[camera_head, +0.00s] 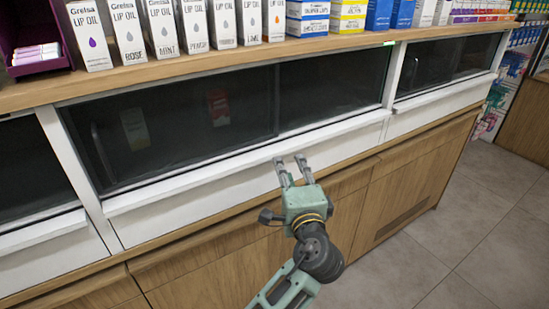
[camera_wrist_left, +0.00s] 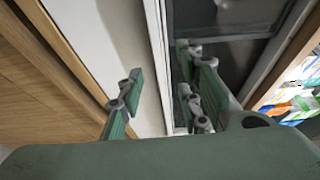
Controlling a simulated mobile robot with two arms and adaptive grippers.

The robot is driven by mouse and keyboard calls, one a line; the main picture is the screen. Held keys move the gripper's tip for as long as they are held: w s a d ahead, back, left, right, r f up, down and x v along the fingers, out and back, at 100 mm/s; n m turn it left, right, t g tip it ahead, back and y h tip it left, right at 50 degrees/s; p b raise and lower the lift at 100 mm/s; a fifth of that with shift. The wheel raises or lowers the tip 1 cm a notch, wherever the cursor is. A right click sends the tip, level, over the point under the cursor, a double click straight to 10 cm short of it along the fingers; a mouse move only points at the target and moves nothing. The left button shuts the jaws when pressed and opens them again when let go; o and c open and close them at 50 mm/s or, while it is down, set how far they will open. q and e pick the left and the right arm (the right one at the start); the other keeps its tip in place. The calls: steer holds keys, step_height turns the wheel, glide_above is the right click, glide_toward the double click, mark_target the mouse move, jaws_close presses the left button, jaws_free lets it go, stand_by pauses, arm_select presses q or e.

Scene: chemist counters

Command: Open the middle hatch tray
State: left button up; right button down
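The middle hatch tray (camera_head: 225,183) is a long white front with a raised upper lip, set below a dark glass window (camera_head: 200,115) in the counter. It looks closed, in line with the neighbouring fronts. My left gripper (camera_head: 291,163) is open and empty at the upper lip, right of the tray's middle. In the left wrist view, its spread fingers (camera_wrist_left: 163,100) stand on either side of the white lip (camera_wrist_left: 156,45), one over the white front, one toward the dark glass. Contact cannot be told. My right gripper is not in view.
Similar white tray fronts lie to the left (camera_head: 50,255) and right (camera_head: 435,108). Wooden cabinet doors (camera_head: 215,265) are below. Boxes of lip oil (camera_head: 160,25) stand on the wooden shelf above. Open tiled floor (camera_head: 450,240) lies at the right.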

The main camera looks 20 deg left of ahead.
mark_target(284, 153)
arm_select(q)
steer(key=p+x, duration=0.1)
steer(key=x, duration=0.6)
steer(key=shift+w, duration=0.25)
steer(key=shift+f, duration=0.1)
jaws_close()
